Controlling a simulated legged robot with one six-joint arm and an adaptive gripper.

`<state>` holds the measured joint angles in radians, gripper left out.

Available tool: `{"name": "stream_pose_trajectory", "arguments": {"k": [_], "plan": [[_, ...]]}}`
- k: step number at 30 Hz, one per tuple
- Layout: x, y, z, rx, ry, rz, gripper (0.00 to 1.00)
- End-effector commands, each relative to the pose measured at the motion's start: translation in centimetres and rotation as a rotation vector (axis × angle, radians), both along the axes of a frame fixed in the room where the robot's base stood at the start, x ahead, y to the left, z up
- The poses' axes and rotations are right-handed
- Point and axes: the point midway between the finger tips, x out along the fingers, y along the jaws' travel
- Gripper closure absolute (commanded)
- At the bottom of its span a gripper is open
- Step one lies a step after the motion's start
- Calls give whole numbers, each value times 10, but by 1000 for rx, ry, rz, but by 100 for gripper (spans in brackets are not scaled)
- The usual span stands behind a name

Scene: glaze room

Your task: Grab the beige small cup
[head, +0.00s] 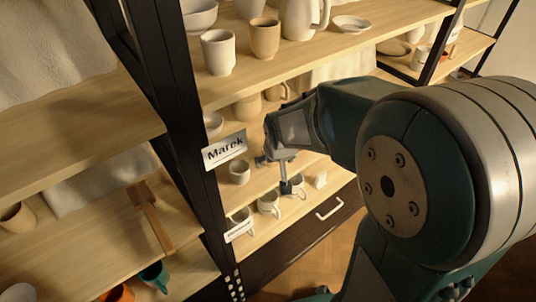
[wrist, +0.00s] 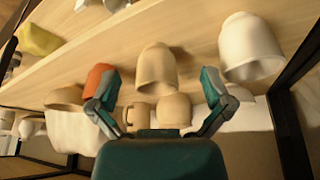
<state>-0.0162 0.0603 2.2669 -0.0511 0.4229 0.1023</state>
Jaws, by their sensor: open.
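My gripper (head: 276,172) is open in front of the lower shelves in the head view. In the wrist view, which looks upside down, its two fingers (wrist: 159,78) are spread with a beige cup (wrist: 157,68) lying between and beyond them. No contact shows. A smaller beige cup (wrist: 174,110) and a beige mug with a handle (wrist: 138,114) stand behind it, partly hidden. In the head view a beige cup (head: 247,106) and a beige mug (head: 277,91) stand on the middle shelf. I cannot tell which one is the small beige cup.
A white cup (wrist: 250,46) and an orange cup (wrist: 98,79) flank the beige cup in the wrist view.

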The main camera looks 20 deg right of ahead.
Motion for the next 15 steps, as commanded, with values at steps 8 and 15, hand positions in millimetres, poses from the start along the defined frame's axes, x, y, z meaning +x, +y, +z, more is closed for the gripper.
{"name": "stream_pose_trajectory", "arguments": {"k": [8, 15], "plan": [[42, -1, 0, -1, 1, -2, 0], [53, -1, -19, -3, 5, 0, 0]]}}
